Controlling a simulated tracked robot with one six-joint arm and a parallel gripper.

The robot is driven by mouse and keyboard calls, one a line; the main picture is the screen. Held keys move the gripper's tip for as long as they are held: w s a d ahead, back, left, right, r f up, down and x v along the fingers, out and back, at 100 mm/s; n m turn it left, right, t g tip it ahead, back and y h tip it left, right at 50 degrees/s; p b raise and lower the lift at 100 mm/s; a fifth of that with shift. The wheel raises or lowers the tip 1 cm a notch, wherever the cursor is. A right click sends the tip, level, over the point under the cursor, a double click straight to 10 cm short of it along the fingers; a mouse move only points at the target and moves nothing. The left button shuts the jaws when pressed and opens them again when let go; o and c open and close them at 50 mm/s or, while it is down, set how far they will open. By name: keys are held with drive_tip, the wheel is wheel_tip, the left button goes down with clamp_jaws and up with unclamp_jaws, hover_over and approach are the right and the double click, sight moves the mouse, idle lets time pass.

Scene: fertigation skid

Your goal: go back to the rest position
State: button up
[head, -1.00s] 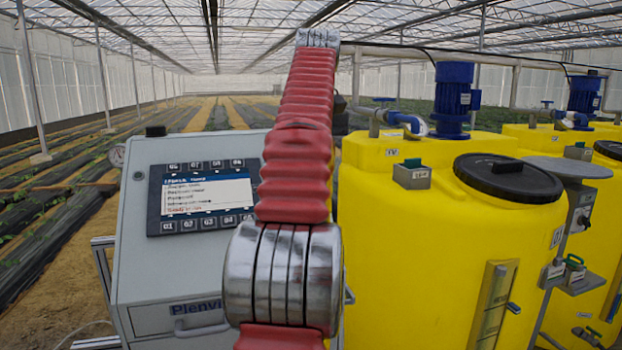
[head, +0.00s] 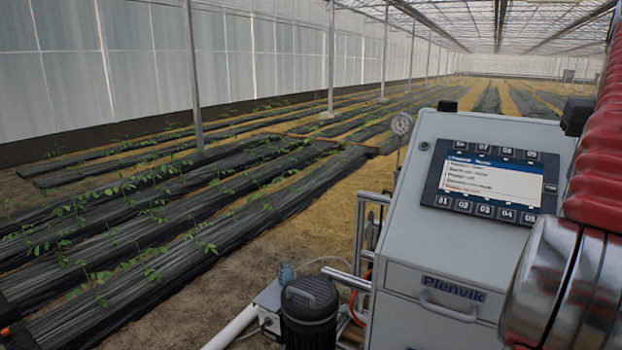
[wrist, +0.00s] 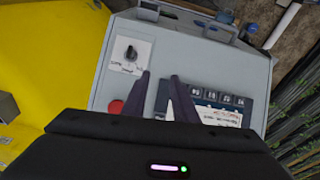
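My gripper (wrist: 160,76) shows in the wrist view, with two dark fingers apart and light grey panel visible between them. Nothing is held between the fingers. The grey control cabinet (wrist: 225,62) lies beyond them, with a black rotary knob (wrist: 130,53) and a partly hidden red button (wrist: 115,107) near the left finger. The right finger overlaps the edge of the cabinet's display (wrist: 218,116). In the head view my red arm runs along the right edge, and my fingers cannot be made out there.
In the head view the cabinet (head: 420,255) stands right of centre, with a dark lidded canister (head: 310,310) and white pipe (head: 232,328) beside it. Plant rows under black film (head: 190,215) stretch left. A yellow tank (wrist: 45,60) is at left in the wrist view.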

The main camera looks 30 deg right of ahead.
drive_tip(key=w+a+f+n+t, duration=0.15)
drive_tip(key=w+a+f, duration=0.25)
drive_tip(key=w+a, duration=0.65)
drive_tip(key=w+a+f+n+t, duration=0.1)
drive_tip(key=w+a+f+n, duration=0.25)
drive_tip(key=w+a, duration=0.65)
drive_tip(key=s+a+f+n, duration=0.2)
drive_tip(key=a+f, duration=0.5)
drive_tip(key=a, duration=0.2)
drive_tip(key=s+a+f+n+t+y, duration=0.1)
drive_tip(key=s+a+f+n, duration=0.1)
drive_tip(key=a+f, duration=0.4)
drive_tip(key=s+a+f+n+t, duration=0.1)
drive_tip(key=s+a+f, duration=0.3)
drive_tip(key=a, duration=1)
wheel_tip(320, 180, down, 4)
drive_tip(key=shift+s+a+r+n+y, duration=0.2)
drive_tip(key=shift+s+a+n+y, duration=0.05)
drive_tip(key=shift+n+y, duration=0.15)
